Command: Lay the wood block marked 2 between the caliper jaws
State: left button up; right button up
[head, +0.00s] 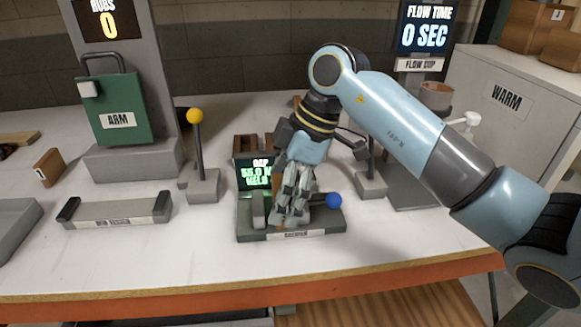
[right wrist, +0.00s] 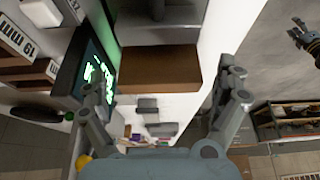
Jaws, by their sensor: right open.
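The caliper (head: 300,236) is a dark green base with a grey jaw (head: 258,211), a lit display (head: 255,172) and a blue knob (head: 334,200). My right gripper (head: 288,218) points down over it, its fingers hiding most of the space at the jaws. In the right wrist view a brown wood block (right wrist: 160,68) lies between the spread fingers of my right gripper (right wrist: 168,84), with a gap at its right side. A small brown patch of it shows at the fingertips in the head view (head: 280,228). Its number is not visible.
Another wood block (head: 48,168) stands at the left. A grey holder (head: 117,212) lies left of the caliper. A yellow-knobbed lever (head: 198,150) stands between them. Brown pieces (head: 245,146) stand behind the display. The front table strip is clear.

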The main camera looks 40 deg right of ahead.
jog(key=v, duration=1.1)
jog(key=shift+r, duration=0.1)
